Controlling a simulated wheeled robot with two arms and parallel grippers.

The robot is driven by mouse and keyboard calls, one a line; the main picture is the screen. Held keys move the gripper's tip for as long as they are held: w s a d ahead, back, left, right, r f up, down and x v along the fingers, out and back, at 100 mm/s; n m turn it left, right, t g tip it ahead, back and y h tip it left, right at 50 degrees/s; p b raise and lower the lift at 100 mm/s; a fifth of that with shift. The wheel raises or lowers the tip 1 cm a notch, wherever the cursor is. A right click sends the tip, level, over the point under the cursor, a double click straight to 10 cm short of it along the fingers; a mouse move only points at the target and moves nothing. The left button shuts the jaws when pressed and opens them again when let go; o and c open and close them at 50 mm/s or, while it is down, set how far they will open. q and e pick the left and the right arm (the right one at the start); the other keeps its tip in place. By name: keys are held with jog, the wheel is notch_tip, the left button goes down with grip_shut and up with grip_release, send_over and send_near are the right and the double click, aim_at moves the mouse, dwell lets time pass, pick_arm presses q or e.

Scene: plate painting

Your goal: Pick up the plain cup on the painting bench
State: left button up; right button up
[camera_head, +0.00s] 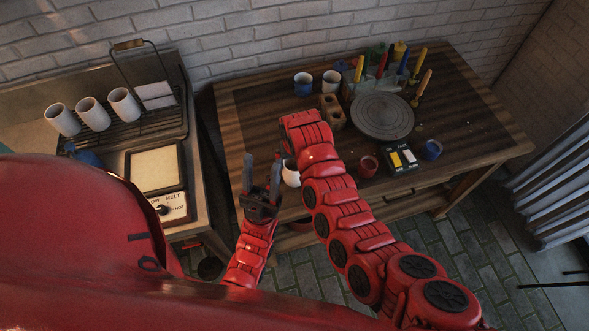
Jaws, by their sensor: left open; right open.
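The painting bench (235,105) is a dark wooden table. A plain white cup (291,174) shows at its front left, partly hidden by my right arm. Another pale cup (331,79) stands at the back beside a blue cup (303,83). My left gripper (263,175) is open and empty, with its fingers pointing up the picture, just left of the front white cup and apart from it. My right arm crosses over the bench front from the lower right. Its gripper is hidden behind its own red links.
A round grey turntable (382,117), a holder of coloured tools (378,80), a red cup (368,166), a dark paint box (401,158) and a blue cup (432,149) occupy the bench. At left, a rack (150,122) holds white cups beside a melt unit (155,169).

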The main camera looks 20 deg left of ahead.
grip_shut()
dwell(0.5)
jog(key=shift+r, duration=0.1)
